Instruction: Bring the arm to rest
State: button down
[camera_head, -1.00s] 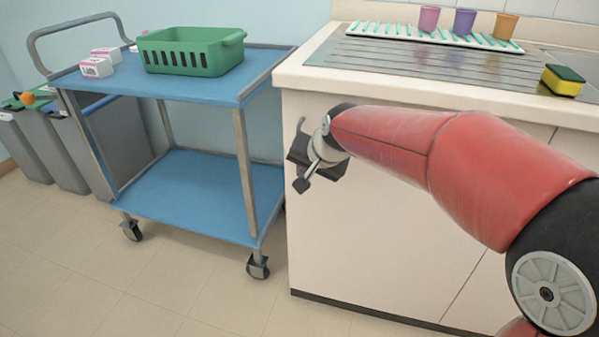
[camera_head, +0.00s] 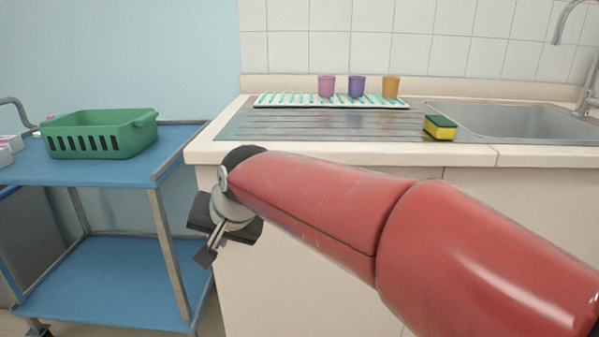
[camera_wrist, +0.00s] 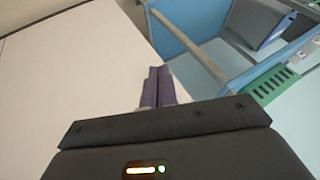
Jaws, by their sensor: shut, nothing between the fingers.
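My gripper (camera_head: 207,255) hangs at the end of my red arm, low in front of the pale counter cabinet (camera_head: 290,260), between the counter and the blue trolley. In the wrist view its two dark fingers (camera_wrist: 159,78) lie side by side, shut and empty. The fingers point toward the gap between the cabinet front and the trolley. No object is held. My arm hides part of the cabinet front.
A blue trolley (camera_head: 95,180) stands at left with a green basket (camera_head: 95,134) on top.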

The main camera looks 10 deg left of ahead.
jog(key=s+d+f+m+t+h, duration=0.1)
jog(key=s+d+t+h, duration=0.15)
jog(key=d, duration=1.95)
jog(key=s+d+f+h, duration=0.1)
jog(key=s+d+f, duration=0.2)
jog(key=s+d, duration=0.3)
jog(key=s+d+f+m+g+h, duration=0.1)
jog(key=s+d+f, duration=0.3)
jog(key=d, duration=0.5)
jog(key=shift+s+h, duration=0.65)
jog(key=shift+s, duration=0.45)
jog(key=shift+f, duration=0.1)
